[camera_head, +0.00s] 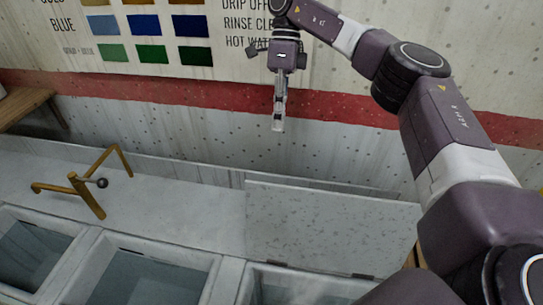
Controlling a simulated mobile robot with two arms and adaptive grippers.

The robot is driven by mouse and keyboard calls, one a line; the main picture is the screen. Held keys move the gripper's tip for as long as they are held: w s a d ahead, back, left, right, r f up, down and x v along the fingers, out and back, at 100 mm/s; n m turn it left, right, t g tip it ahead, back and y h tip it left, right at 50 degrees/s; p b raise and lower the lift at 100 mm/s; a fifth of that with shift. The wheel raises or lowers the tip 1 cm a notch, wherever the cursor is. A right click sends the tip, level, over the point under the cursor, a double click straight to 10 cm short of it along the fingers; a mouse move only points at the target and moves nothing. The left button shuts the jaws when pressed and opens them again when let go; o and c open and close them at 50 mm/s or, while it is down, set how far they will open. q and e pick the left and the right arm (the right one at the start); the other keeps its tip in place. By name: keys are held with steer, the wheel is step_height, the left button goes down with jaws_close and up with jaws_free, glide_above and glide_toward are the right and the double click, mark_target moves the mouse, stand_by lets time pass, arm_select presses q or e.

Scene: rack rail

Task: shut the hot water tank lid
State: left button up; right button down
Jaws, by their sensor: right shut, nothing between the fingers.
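The hot water tank (305,272) is the rightmost basin at the bottom, partly cut off by the frame and partly covered by my right arm. Its lid (330,225), a pale speckled flat panel, stands raised at the tank's back edge, with dark hinges along its lower edge. My right gripper (278,122) points down above the lid's top edge, left of its middle, clear of it in the picture. Its fingers are shut and empty. How far behind or in front of the lid it is, I cannot tell. My left gripper is out of view.
Two more open basins, the middle one (90,268) and the left one (72,225), lie to the left. A brass tap (88,197) rises from the pale ledge behind them. A wall with a red band and colour chart is behind. A wooden shelf (25,104) is far left.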

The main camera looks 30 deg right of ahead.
arm_select(q)
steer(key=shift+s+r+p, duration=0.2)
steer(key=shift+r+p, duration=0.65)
steer(key=shift+p, duration=0.05)
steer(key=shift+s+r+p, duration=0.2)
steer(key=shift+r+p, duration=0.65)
steer(key=shift+p, duration=0.05)
arm_select(e)
steer(key=s+a+f, duration=0.5)
steer(key=s+f, duration=0.1)
steer(key=f, duration=0.1)
steer(key=shift+s+a+f, duration=0.25)
steer(key=shift+s+f, duration=0.15)
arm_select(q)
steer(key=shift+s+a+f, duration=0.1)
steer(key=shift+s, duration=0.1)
arm_select(e)
steer(key=shift+a, duration=0.15)
